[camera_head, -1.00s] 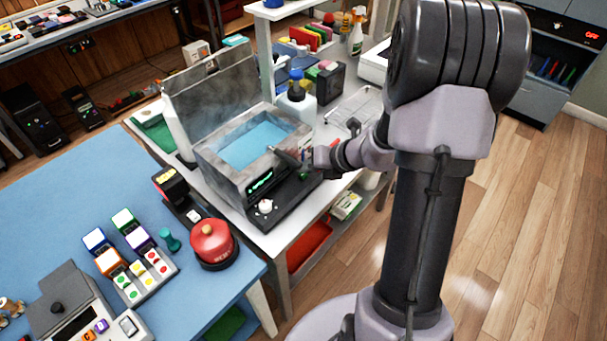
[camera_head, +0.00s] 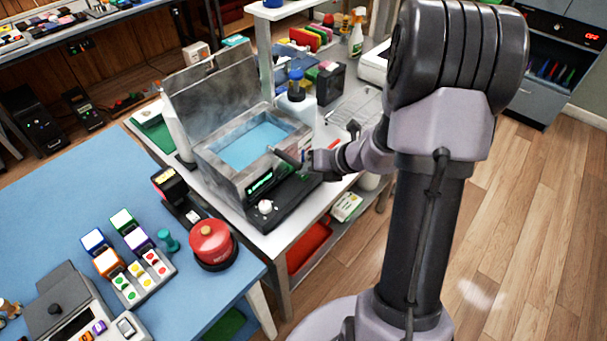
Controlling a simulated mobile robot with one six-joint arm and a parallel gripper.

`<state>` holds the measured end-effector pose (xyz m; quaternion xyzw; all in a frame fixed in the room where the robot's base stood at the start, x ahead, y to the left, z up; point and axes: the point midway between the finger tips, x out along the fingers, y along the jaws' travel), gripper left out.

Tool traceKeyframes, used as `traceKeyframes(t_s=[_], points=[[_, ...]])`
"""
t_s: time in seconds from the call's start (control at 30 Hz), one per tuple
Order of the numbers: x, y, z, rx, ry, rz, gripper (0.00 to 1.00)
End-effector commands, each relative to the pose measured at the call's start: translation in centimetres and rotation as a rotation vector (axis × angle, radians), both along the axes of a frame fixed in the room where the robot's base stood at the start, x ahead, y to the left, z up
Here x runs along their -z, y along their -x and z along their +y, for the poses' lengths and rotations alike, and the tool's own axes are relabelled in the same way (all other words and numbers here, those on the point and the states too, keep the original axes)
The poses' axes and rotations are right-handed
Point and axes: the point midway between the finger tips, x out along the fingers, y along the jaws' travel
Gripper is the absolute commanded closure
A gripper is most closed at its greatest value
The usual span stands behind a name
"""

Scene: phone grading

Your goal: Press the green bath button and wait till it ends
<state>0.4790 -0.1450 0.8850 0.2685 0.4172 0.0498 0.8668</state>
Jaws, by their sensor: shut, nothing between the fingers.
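The bath (camera_head: 228,182) is a grey metal tank of blue liquid with its lid standing open at the back. A lit green display (camera_head: 260,183) is on its front, above a black control panel (camera_head: 270,214) with a white knob (camera_head: 265,207). My gripper (camera_head: 273,151) is shut and empty, over the right front of the bath. Its fingers point left, near the tank's front rim. I cannot tell whether it touches anything. The green button is not clearly visible; my gripper and wrist cover part of the panel's right end.
A white bottle with a blue cap (camera_head: 296,102) stands behind the bath on the white table (camera_head: 262,236). A red round bell-like object (camera_head: 211,241) and a tray of coloured buttons (camera_head: 143,280) sit on the blue table (camera_head: 60,210) at left.

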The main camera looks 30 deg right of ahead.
Motion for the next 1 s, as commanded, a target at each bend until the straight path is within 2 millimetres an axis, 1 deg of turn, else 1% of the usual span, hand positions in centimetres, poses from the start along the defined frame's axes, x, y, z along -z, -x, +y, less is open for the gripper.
traceKeyframes(t_s=[0.37,0.47,0.73,1.0], points=[[0.2,0.0,0.0,-0.001,0.0,0.001,1.0],[-0.1,0.0,0.0,-0.001,0.0,0.001,1.0],[-1.7,0.0,0.0,0.0,0.0,0.0,1.0],[-1.6,0.0,0.0,0.0,0.0,0.0,1.0]])
